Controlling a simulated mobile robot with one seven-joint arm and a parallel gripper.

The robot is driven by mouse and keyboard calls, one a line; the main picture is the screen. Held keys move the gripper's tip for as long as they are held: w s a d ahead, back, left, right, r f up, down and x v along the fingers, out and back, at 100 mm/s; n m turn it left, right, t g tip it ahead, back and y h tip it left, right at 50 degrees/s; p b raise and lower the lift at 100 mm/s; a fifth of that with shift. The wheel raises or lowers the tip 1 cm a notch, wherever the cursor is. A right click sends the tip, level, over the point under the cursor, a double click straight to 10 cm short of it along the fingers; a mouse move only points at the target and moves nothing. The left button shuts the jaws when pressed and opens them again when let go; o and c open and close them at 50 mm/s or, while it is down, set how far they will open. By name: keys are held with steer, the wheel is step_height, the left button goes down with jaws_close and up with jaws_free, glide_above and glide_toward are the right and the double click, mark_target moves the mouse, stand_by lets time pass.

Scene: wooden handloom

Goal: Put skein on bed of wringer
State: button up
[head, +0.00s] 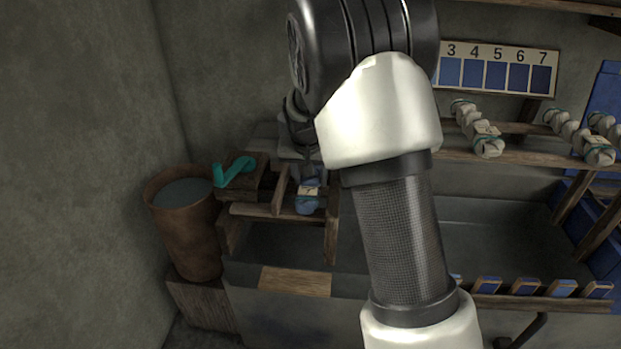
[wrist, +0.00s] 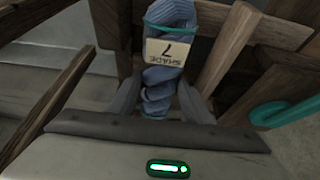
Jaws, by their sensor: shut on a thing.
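The skein is blue, with a teal tie and a tag reading "SHADE 7". It shows in the wrist view (wrist: 170,75) between the fingers of my gripper (wrist: 160,104), which is shut on it. In the head view the skein (head: 307,202) hangs below my gripper (head: 307,172), partly hidden by it. The wringer (head: 243,185) is a dark wooden block and frame with a teal crank (head: 232,172), just left of the skein. The skein is over or beside the wringer's wooden rails (head: 250,210); I cannot tell whether it touches them.
A brown tub of liquid (head: 180,225) stands left of the wringer. A grey trough (head: 480,235) lies to the right, with several shade tags (head: 520,287) along its front rail.

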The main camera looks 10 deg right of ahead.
steer(key=shift+f, duration=0.1)
steer(key=o, duration=1.2)
steer(key=shift+c, duration=0.2)
steer(key=shift+r, duration=0.35)
steer(key=p+v, duration=0.3)
steer(key=v, duration=0.8)
steer(key=s+d+r+n+y, duration=0.1)
steer(key=s+r, duration=0.8)
steer(key=s, duration=0.6)
steer(key=s+n+t, duration=0.1)
steer(key=s+n, duration=0.1)
steer(key=s, duration=1.2)
steer(key=shift+s+d+r+n, duration=0.15)
steer(key=shift+s+r+n, duration=0.15)
steer(key=shift+s, duration=0.1)
